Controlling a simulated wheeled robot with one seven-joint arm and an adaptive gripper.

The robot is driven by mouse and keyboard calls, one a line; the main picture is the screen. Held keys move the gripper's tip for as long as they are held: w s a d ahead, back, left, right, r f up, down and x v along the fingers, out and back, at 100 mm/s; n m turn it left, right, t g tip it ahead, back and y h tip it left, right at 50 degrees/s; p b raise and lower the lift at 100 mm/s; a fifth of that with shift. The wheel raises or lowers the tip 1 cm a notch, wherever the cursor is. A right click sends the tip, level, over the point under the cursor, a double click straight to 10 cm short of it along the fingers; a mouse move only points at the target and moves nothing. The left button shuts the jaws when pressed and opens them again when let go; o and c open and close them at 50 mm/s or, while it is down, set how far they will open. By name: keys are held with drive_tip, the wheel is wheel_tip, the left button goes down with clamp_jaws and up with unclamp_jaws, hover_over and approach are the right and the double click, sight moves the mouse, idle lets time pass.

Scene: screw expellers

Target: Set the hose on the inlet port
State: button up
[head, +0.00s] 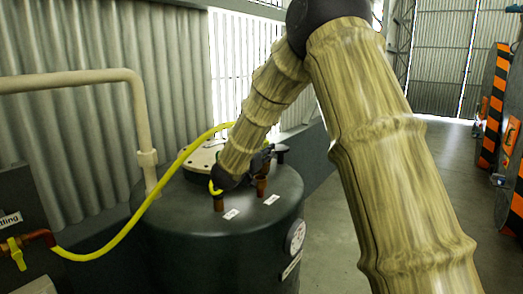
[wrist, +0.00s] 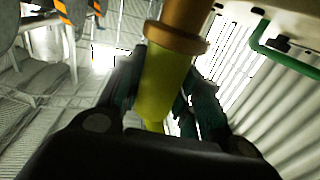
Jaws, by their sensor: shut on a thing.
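The yellow hose (head: 120,236) runs from a fitting at the left, up and over the dark tank's top, then behind my arm. In the wrist view my gripper (wrist: 162,88) is shut on the yellow hose end (wrist: 165,85). A copper-brown collared pipe (wrist: 178,37) meets that end in line; I cannot tell whether the hose is seated on it. In the head view two copper ports, left (head: 219,204) and right (head: 262,188), stand on the tank. Their labels are too small to read. My arm hides most of the gripper there.
The dark tank (head: 190,255) has a pale round lid (head: 203,155) and a gauge (head: 296,236). A beige pipe (head: 140,115) rises behind it. A yellow-handled valve (head: 17,252) is at the left. Floor to the right is clear, with striped machines (head: 497,95) beyond.

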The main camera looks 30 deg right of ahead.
sight(265, 169)
drive_tip(key=w+f, duration=0.2)
drive_tip(key=f, duration=0.1)
drive_tip(key=shift+w+a+f+b, duration=0.2)
drive_tip(key=shift+f+b, duration=0.1)
drive_tip(key=shift+b, duration=0.1)
clamp_jaws()
drive_tip(key=shift+a+f, duration=0.1)
drive_tip(key=shift+f, duration=0.2)
drive_tip(key=shift+s+b, duration=0.4)
drive_tip(key=shift+s, duration=0.4)
drive_tip(key=shift+w+f, duration=0.35)
drive_tip(key=shift+w, duration=0.15)
drive_tip(key=shift+r, duration=0.1)
drive_tip(key=shift+s+r, duration=0.2)
drive_tip(key=shift+s, duration=0.05)
drive_tip(key=shift+w, duration=0.15)
